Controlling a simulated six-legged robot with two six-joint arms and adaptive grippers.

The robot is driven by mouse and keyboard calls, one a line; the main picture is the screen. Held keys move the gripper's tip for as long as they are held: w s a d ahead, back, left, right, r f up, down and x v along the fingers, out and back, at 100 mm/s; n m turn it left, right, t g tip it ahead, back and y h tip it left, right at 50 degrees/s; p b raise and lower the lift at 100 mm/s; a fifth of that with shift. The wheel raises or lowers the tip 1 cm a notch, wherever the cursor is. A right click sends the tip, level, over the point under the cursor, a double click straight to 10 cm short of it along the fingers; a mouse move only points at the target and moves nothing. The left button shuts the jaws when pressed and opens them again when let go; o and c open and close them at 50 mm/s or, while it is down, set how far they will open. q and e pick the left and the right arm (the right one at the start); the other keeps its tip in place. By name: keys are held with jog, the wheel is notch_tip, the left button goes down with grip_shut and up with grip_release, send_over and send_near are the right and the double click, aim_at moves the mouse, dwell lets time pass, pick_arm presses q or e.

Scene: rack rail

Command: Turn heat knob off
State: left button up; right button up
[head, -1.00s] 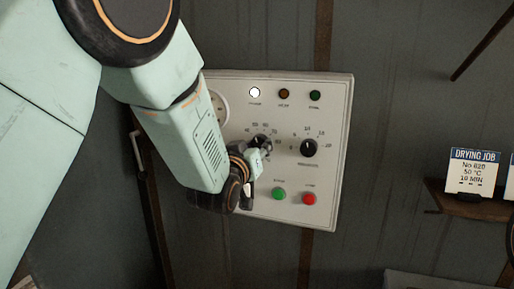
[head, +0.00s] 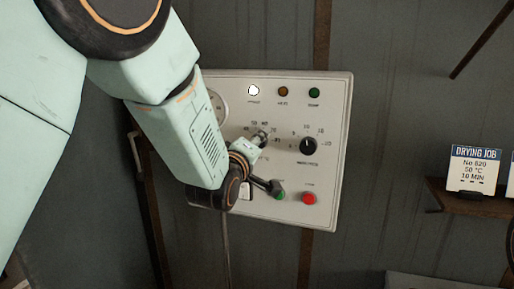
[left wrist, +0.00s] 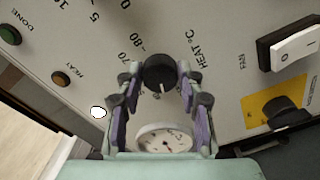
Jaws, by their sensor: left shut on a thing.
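The heat knob is a round black knob with a white mark (left wrist: 159,72), next to the "HEAT °C" label in the left wrist view. Its white mark points toward the bottom of that view. My left gripper (left wrist: 159,77) is shut on the knob, with one finger on each side. In the head view my left gripper (head: 258,146) is at the panel's dial on the left, and the wrist hides most of the knob. The control panel (head: 335,100) is a pale wall-mounted box. My right gripper is in neither view.
Right of the gripper are a second black knob (head: 308,146) and a red button (head: 309,198). A green button (head: 280,196) is partly covered by my gripper. A white rocker switch (left wrist: 297,43) shows in the wrist view. A shelf (head: 470,204) holds a drying-job card (head: 474,168).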

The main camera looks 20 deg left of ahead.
pick_arm(q)
jog(key=n, duration=0.5)
jog(key=shift+n, duration=0.3)
dwell(0.5)
jog(key=o, duration=1.2)
jog(key=shift+s+a+r, duration=0.1)
jog(key=shift+s, duration=0.05)
jog(key=s, duration=1.2)
jog(key=shift+a, duration=0.2)
